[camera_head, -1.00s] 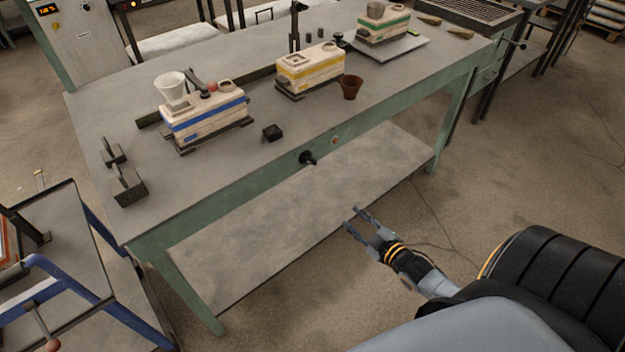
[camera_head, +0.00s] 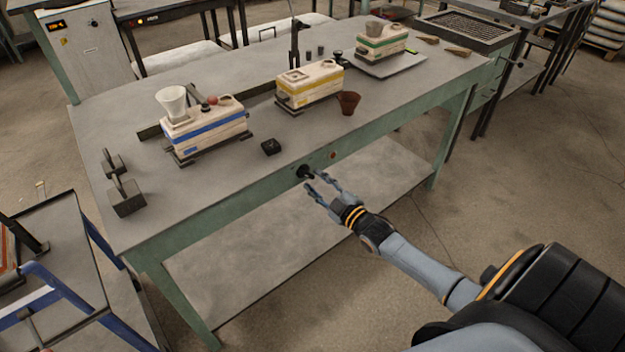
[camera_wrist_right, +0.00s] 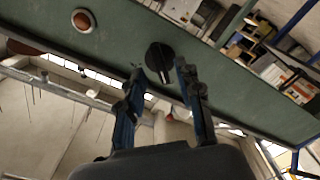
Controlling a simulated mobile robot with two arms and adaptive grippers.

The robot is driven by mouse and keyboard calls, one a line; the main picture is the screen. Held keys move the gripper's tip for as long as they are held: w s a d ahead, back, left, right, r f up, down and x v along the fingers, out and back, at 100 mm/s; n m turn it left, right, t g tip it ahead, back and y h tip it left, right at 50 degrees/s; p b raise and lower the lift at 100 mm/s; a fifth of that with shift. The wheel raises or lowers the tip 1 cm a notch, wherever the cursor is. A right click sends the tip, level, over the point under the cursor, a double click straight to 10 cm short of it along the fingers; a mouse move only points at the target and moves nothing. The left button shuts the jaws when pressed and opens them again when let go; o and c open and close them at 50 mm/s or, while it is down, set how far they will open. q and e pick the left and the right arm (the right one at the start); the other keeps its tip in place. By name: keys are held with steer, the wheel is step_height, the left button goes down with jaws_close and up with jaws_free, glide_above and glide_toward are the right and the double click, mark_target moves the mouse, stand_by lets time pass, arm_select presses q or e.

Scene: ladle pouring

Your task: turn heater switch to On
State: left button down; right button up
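The heater switch appears to be the black round knob (camera_head: 304,171) on the green front edge of the workbench; it also shows in the wrist view (camera_wrist_right: 158,57). A small red-brown round button or lamp (camera_head: 332,155) sits beside it, also in the wrist view (camera_wrist_right: 83,20). My right gripper (camera_head: 315,180) is open and empty, its fingertips just in front of the knob. In the wrist view the fingers (camera_wrist_right: 160,68) show on either side of the knob; I cannot tell whether they touch it. My left gripper is not in view.
The workbench (camera_head: 215,205) holds blue-, yellow- and green-striped blocks (camera_head: 205,133), a brown cup (camera_head: 348,102), a small black block (camera_head: 271,147) and dark weights (camera_head: 127,196). A lower shelf (camera_head: 250,255) lies beneath. A blue-framed cart (camera_head: 75,300) stands at left.

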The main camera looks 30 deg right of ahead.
steer(key=shift+w, duration=1.1)
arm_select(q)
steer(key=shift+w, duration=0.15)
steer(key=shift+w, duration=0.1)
arm_select(e)
steer(key=shift+c, duration=0.6)
jaws_close()
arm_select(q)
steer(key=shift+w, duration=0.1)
